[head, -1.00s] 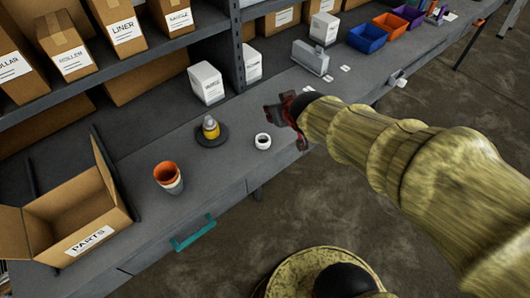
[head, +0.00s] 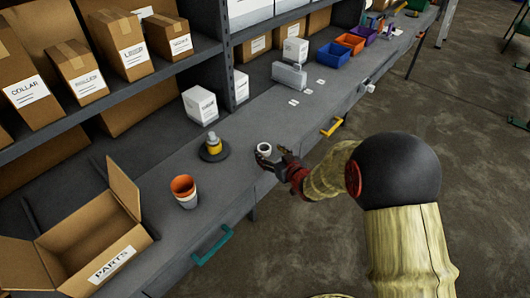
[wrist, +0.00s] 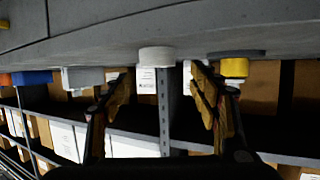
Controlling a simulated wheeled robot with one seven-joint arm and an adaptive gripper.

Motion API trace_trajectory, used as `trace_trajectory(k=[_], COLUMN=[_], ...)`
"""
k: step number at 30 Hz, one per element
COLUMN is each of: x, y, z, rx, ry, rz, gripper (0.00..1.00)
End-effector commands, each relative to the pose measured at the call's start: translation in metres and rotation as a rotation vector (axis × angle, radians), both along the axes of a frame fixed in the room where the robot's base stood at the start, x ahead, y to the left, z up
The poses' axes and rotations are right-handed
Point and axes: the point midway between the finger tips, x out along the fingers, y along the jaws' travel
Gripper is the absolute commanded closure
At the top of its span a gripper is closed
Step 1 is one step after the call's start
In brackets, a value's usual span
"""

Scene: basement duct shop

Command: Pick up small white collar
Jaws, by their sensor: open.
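The small white collar (head: 264,147) is a short ring with a dark hole, standing on the grey bench near its front edge. In the wrist view, which looks upside down, the collar (wrist: 156,56) shows in the gap between the fingertips, slightly toward the bench side. My gripper (head: 271,161) is open and low over the bench, at the front side of the collar. Its two fingers (wrist: 158,80) stand wide apart with nothing held. I cannot tell whether the fingertips reach past the collar's near side.
A yellow-and-grey item on a dark disc (head: 214,149) stands left of the collar, with an orange-and-white cup (head: 184,191) and a PARTS box (head: 110,264) farther left. White boxes (head: 200,105) stand behind. The bench right of the collar has free room.

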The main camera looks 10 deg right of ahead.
Motion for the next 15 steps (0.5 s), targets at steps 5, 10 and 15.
trace_trajectory(k=[5, 10, 15], x=[0.023, 0.039, 0.041], y=[0.003, 0.006, 0.007], z=[-0.016, -0.019, -0.020], rx=[0.000, 0.000, -0.001], ry=[0.001, 0.000, 0.001], rz=[0.000, 0.000, -0.001], gripper=[0.39, 0.39, 0.39])
